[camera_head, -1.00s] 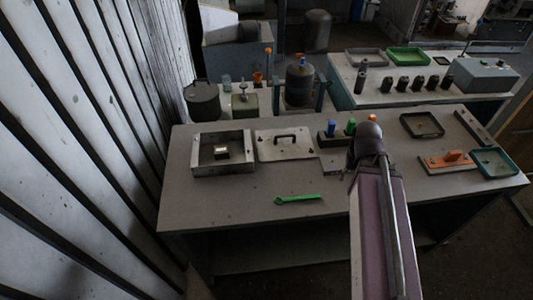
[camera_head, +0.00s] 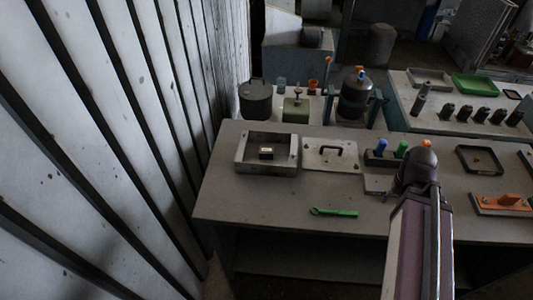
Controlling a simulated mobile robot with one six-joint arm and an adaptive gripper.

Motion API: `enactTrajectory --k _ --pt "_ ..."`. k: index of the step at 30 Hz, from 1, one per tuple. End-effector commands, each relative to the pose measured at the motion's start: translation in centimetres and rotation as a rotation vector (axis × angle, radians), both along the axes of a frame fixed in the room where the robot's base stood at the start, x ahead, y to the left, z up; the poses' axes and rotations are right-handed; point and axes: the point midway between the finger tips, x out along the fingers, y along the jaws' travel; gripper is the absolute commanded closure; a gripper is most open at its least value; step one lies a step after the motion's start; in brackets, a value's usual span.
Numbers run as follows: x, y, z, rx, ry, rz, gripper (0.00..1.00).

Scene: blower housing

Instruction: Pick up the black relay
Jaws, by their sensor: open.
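A small dark block with a pale top, which looks like the black relay (camera_head: 266,153), sits inside an open grey metal housing (camera_head: 240,163) at the back left of the near workbench. The housing's walls stand around it on all sides. My arm rises from the bottom right of the picture, over the bench and well to the right of the housing. The jaws of my gripper cannot be made out; only arm links show.
A flat plate with a black handle (camera_head: 331,155) lies right of the housing. A green wrench (camera_head: 333,212) lies near the front edge of the workbench (camera_head: 260,203). Colored-top pieces (camera_head: 381,147), a dark tray (camera_head: 464,161) and an orange-handled item (camera_head: 507,200) are farther right. A slatted wall (camera_head: 110,130) stands left.

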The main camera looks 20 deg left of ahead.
Motion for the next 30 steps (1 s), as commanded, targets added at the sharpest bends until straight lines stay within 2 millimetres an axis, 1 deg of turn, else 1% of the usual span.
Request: enactTrajectory --k 5,13,21,22,30 --pt "0.0 0.0 -0.1 0.0 0.0 0.0 0.45" --pt "0.0 0.0 -1.9 0.0 0.0 0.0 0.45" --pt "0.0 0.0 -1.8 0.0 0.0 0.0 0.45" --pt "0.0 0.0 -1.8 0.0 0.0 0.0 0.43" --pt "0.0 0.0 -1.8 0.0 0.0 0.0 0.43"
